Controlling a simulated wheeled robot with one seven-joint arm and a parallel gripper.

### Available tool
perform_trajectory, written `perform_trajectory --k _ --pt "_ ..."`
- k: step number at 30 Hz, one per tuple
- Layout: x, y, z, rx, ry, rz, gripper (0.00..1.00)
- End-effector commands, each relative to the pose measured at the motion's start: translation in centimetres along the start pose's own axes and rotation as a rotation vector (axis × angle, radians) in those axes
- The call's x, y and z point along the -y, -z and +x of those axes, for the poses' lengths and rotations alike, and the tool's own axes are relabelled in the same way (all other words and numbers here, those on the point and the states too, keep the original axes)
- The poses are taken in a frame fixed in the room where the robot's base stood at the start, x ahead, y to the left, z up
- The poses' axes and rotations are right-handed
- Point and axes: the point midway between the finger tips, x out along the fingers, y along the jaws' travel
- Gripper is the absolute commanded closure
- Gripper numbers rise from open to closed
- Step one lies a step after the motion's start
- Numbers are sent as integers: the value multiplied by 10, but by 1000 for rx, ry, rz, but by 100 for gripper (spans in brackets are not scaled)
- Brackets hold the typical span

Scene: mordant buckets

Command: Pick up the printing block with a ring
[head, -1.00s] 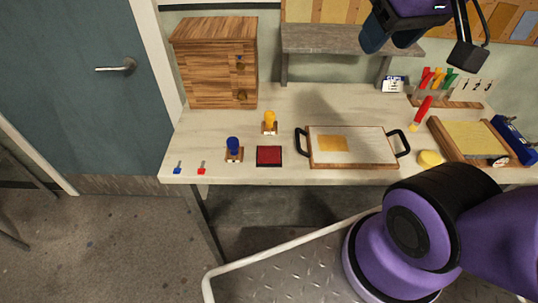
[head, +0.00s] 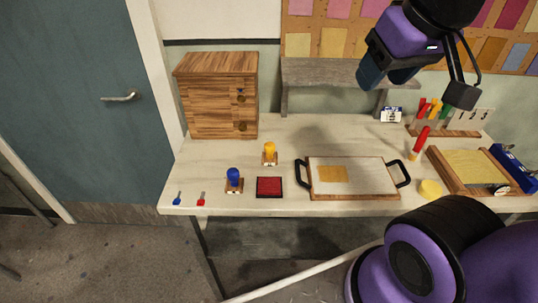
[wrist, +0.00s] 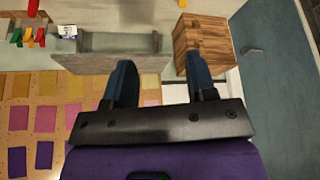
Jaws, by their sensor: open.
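Two printing blocks with wooden bases and upright knobs stand on the worktable (head: 310,134) in the head view. One has a blue knob (head: 233,175), the other a yellow knob (head: 269,149) slightly behind it and to the right. Their printing faces are hidden, so I cannot tell which one bears a ring. My gripper (head: 387,76) is open and empty, high at the upper right, well away from both blocks. In the wrist view its two fingers (wrist: 160,72) are spread with nothing between them.
A red ink pad (head: 269,187) lies beside the blue-knobbed block. A board with black handles (head: 376,190) lies to the right. A wooden drawer cabinet (head: 215,98) and a grey shelf (head: 325,73) stand behind. A small blue tag (head: 177,199) and red tag (head: 201,199) lie front left.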

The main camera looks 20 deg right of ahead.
Motion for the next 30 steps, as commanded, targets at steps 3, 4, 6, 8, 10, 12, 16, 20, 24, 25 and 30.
perform_trajectory --k 3,4,6,8,10,12,16,20,24,25,30 --pt "0 0 0 0 0 0 40" --pt "0 0 0 1 -1 -1 33" --pt "0 3 2 6 -5 -4 33" --pt "0 9 6 14 -12 -11 33" --pt "2 18 13 30 -24 -24 33" --pt "3 30 24 49 -40 -43 33" --pt "5 55 48 88 -64 -85 33" --pt "9 78 76 124 -78 -129 33" --pt "13 98 110 164 -82 -178 33" --pt "14 103 118 171 -81 -187 33" --pt "21 122 165 216 -67 -244 33"
